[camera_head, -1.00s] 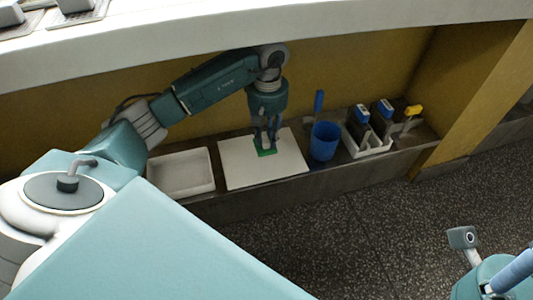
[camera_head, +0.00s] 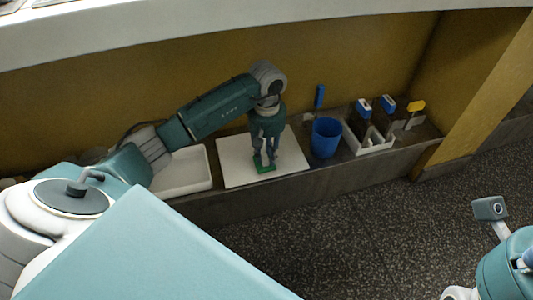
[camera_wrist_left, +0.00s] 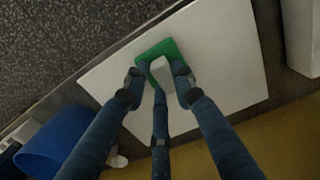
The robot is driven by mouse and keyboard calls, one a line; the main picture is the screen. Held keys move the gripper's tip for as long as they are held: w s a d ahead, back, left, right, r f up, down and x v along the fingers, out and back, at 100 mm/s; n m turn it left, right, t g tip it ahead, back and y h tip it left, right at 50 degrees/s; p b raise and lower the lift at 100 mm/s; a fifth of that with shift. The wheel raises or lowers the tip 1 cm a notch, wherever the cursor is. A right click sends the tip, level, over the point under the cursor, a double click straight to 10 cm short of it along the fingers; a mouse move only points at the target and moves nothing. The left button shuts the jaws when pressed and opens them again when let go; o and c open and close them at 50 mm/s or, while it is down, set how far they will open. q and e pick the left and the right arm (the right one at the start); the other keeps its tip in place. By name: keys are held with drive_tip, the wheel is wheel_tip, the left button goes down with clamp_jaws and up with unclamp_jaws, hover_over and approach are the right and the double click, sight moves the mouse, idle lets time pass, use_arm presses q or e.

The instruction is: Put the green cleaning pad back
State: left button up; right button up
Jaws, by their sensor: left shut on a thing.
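The green cleaning pad (camera_head: 265,170) has a pale block-like grip on top. It is at the front part of a white board (camera_head: 238,157), close to the board's front edge. My left gripper (camera_head: 264,160) points down and is shut on the pad's grip. In the left wrist view the green pad (camera_wrist_left: 160,48) shows beneath the pale grip, with the fingers of my left gripper (camera_wrist_left: 160,82) around that grip. I cannot tell whether the pad touches the board or is just above it. My right gripper is not in view; only part of my right arm shows.
A white tray (camera_head: 186,187) lies left of the board. A blue cup (camera_head: 326,138) with a blue-handled tool stands right of it. Further right, a white holder (camera_head: 371,149) contains blue-topped tools, and a yellow-topped tool (camera_head: 415,107) stands beside it. A counter overhangs the shelf.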

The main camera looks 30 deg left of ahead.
use_arm(q)
drive_tip(key=o, duration=1)
drive_tip(key=shift+r, duration=0.1)
